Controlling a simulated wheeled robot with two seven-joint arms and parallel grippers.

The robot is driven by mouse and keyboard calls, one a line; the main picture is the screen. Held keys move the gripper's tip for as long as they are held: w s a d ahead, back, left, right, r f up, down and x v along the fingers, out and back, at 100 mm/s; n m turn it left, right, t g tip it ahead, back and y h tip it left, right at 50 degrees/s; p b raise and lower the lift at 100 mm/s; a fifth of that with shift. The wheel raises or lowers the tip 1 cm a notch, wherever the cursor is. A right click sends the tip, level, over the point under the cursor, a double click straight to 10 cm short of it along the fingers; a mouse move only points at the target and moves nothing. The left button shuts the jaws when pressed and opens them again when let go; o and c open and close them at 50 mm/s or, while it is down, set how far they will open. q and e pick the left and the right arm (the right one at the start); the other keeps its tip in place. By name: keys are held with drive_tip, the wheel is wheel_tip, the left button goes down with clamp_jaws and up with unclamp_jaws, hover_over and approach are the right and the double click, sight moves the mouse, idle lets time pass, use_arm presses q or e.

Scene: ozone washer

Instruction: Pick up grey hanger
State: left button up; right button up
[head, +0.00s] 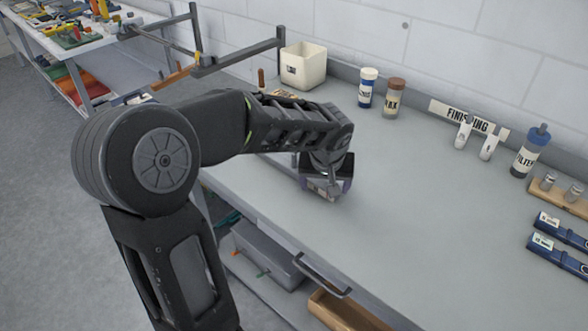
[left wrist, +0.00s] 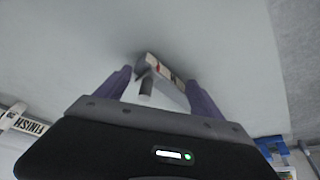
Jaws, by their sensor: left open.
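My left gripper (head: 325,192) points down just above the grey worktop, in the middle of the head view. In the left wrist view its two purple fingers (left wrist: 160,78) are apart. A small pale block with red and dark marks (left wrist: 165,69) and a short grey cylindrical piece (left wrist: 146,85) show between the fingertips. The fingers are not closed on them. I cannot tell whether this is the grey hanger; in the head view the gripper mostly hides it. My right gripper is in neither view.
A cream bin (head: 303,66), a blue-and-white bottle (head: 368,88) and a brown-capped jar (head: 394,98) stand along the back. A grey metal frame (head: 238,58) rises at the back left. Blue tools (head: 560,250) lie at the right. The worktop (head: 430,215) right of the gripper is clear.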

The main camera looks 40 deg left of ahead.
use_arm(q)
clamp_jaws()
idle(0.7)
